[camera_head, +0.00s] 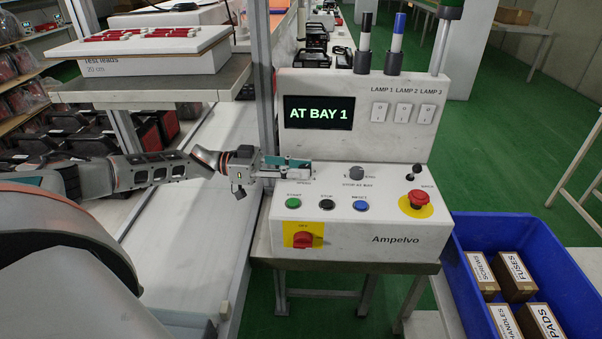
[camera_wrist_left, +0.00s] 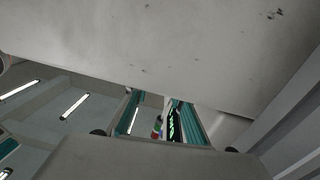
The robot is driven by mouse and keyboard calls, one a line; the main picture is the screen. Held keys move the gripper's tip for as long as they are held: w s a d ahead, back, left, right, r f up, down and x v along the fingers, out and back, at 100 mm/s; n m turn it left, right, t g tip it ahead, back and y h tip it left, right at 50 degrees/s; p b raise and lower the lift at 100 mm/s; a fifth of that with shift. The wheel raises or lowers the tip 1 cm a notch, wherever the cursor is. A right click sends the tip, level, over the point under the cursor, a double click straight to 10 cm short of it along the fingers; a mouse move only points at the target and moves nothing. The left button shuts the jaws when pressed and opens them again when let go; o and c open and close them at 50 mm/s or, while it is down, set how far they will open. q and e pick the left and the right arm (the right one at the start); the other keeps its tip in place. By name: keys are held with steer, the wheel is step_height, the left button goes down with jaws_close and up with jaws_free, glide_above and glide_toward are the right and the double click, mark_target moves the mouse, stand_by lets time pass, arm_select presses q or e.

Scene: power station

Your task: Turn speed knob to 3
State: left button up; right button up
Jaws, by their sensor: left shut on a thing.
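The white control console (camera_head: 420,160) has a sloped panel with a SPEED label near its left edge. My left gripper (camera_head: 308,170) reaches in from the left, with its fingers shut over the spot just above that label. The speed knob is hidden by the fingers, so its setting cannot be read. The display (camera_head: 319,112) reads AT BAY 1. In the left wrist view my left gripper's teal fingers (camera_wrist_left: 160,115) show, with part of the lit display between them. My right gripper is not in view.
Beside the fingers is another dark knob (camera_head: 357,172). Below are green (camera_head: 293,203), black (camera_head: 326,204) and blue (camera_head: 361,205) buttons, and a red rotary switch (camera_head: 303,240). A red emergency button (camera_head: 419,199) sits right. A grey post (camera_head: 264,80) stands close behind my gripper.

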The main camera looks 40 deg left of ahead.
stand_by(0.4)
arm_select(q)
steer(key=o, duration=1.1)
steer(key=v, duration=1.2)
